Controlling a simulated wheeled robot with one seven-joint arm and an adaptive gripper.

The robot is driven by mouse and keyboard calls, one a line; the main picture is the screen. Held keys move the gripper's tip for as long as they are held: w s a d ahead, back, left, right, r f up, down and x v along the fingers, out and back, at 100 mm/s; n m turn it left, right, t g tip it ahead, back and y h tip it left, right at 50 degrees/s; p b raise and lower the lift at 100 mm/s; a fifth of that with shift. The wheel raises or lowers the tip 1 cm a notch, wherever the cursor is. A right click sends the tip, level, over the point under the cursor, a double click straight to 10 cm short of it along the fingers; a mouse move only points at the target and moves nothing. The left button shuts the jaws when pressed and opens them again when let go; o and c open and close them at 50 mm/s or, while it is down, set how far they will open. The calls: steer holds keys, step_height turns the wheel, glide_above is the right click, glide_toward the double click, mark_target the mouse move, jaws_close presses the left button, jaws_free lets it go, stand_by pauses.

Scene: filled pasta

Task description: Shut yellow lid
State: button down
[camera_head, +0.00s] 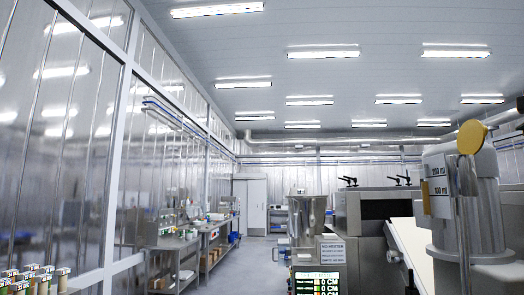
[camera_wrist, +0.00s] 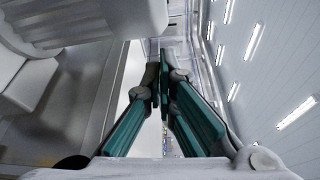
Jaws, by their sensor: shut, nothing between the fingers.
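A round yellow lid (camera_head: 471,137) shows in the head view at the far right. It is tilted up on edge rather than lying flat, by the top of a grey rounded body (camera_head: 487,205). A label reading 200 ml and 100 ml (camera_head: 439,192) is in front of this body. My gripper (camera_wrist: 161,68) shows in the wrist view with its teal-padded fingers together and nothing between them. I cannot make out the gripper in the head view. I cannot make out the yellow lid in the wrist view.
A steel machine (camera_head: 374,208) and a metal pot (camera_head: 307,217) stand in the middle right, with a green-lit display (camera_head: 318,281) below. Steel tables (camera_head: 176,252) line the left wall. A grey ribbed body (camera_wrist: 85,22) fills the wrist view's upper left. The aisle floor (camera_head: 250,255) is clear.

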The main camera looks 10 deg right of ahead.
mark_target(477, 139)
steer(key=shift+w+a+r+p, duration=0.1)
steer(key=shift+w+a+p, duration=0.15)
steer(key=shift+w, duration=0.6)
steer(key=shift+w+a+p, duration=0.1)
steer(key=shift+w+p, duration=0.2)
steer(key=shift+w, duration=0.6)
steer(key=shift+w+a+r+p, duration=0.1)
steer(key=shift+w+a+p, duration=0.15)
steer(key=shift+w, duration=0.6)
steer(key=shift+a, duration=0.1)
